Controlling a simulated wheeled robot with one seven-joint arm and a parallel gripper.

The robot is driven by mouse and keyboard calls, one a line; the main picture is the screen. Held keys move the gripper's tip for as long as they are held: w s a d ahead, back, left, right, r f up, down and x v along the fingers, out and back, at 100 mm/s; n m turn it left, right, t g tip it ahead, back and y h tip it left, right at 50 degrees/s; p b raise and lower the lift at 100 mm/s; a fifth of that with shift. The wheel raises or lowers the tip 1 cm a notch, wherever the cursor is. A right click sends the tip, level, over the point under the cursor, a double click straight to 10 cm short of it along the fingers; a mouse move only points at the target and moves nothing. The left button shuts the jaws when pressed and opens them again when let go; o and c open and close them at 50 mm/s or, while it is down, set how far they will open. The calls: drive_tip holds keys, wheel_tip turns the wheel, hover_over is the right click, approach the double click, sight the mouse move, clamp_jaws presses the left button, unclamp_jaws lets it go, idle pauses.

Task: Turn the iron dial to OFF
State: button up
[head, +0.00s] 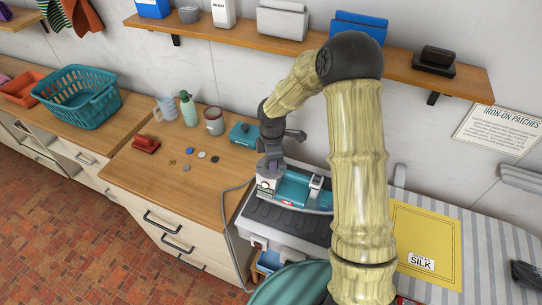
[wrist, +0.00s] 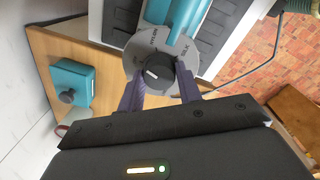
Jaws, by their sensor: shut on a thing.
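NYLON and SILK can be read on the plate; OFF is not legible. My gripper (wrist: 161,70) has one finger on each side of the knob and is shut on it. In the head view my gripper (head: 270,165) is over the iron's near left end, and the dial is hidden there.
A teal box with a dark knob (head: 243,134) stands behind the iron. A yellow pad labelled SILK (head: 425,225) lies at right. Bottles, a jar (head: 213,121) and several small discs are at left. A shelf (head: 260,38) hangs above.

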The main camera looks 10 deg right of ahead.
drive_tip(key=n+p, duration=0.1)
drive_tip(key=n, duration=0.2)
drive_tip(key=shift+r+n+p, duration=0.1)
drive_tip(key=shift+n+p, duration=0.2)
drive_tip(key=shift+p, duration=0.1)
drive_tip(key=o, duration=1)
wheel_tip(320, 180, up, 17)
drive_tip(key=b, duration=0.2)
drive_tip(key=shift+s+d+r+b, duration=0.15)
drive_tip(key=shift+s+d+b, duration=0.05)
drive_tip(key=shift+s+b, duration=0.2)
